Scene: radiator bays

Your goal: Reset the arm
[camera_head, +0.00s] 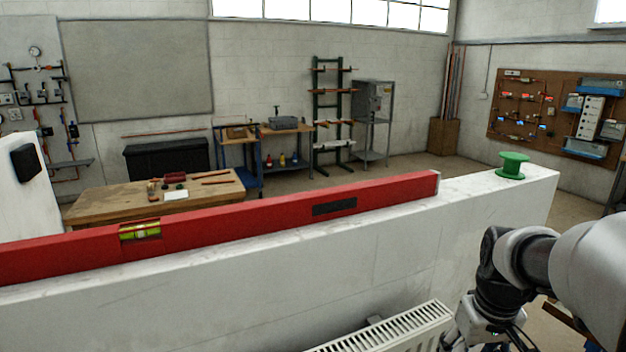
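My arm comes in from the right edge in the head view, with grey and black links bending down in front of the white partition wall (400,255). The arm's lower part runs down to the bottom edge, right of a white radiator (395,335). My gripper's fingers cannot be made out, so I cannot tell whether they are open or shut or hold anything.
A long red spirit level (270,215) lies along the top of the partition wall. A green spool (512,165) stands near the wall's right end. A wooden workbench (105,205) with small items stands behind, on the left. Open floor shows beyond the wall.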

